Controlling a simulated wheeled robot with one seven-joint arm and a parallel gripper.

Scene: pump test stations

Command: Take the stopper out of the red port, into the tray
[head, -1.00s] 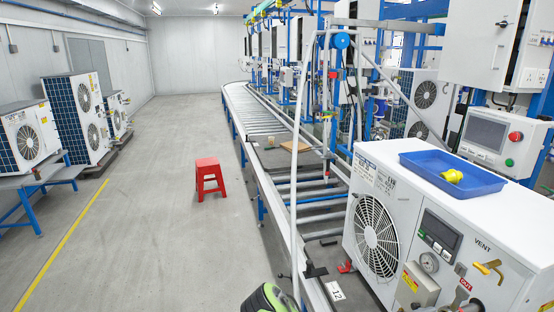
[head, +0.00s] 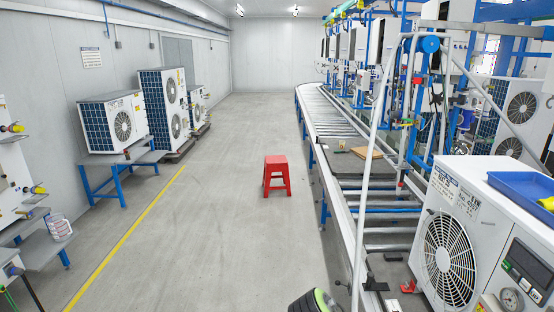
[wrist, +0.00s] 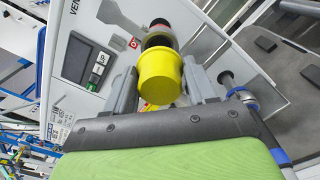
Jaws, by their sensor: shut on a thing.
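In the wrist view my gripper (wrist: 159,82) is shut on a yellow stopper (wrist: 158,86), one grey finger on each side. The stopper is a round cap with a narrower neck. Just beyond it is a port (wrist: 158,24) with a dark ring, beside a red "OUT" label (wrist: 133,43). I cannot tell whether the stopper is still seated or apart from the port. In the head view the blue tray (head: 520,186) is on top of the white unit, cut off by the right edge. A yellow thing (head: 546,202) lies in it. The port is out of the head view.
The white unit (head: 462,205) with a fan stands at the right beside the roller conveyor (head: 335,130). A red stool (head: 277,176) stands on open floor. More outdoor units (head: 112,122) stand at the left. A thin white post (head: 372,160) rises near the unit.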

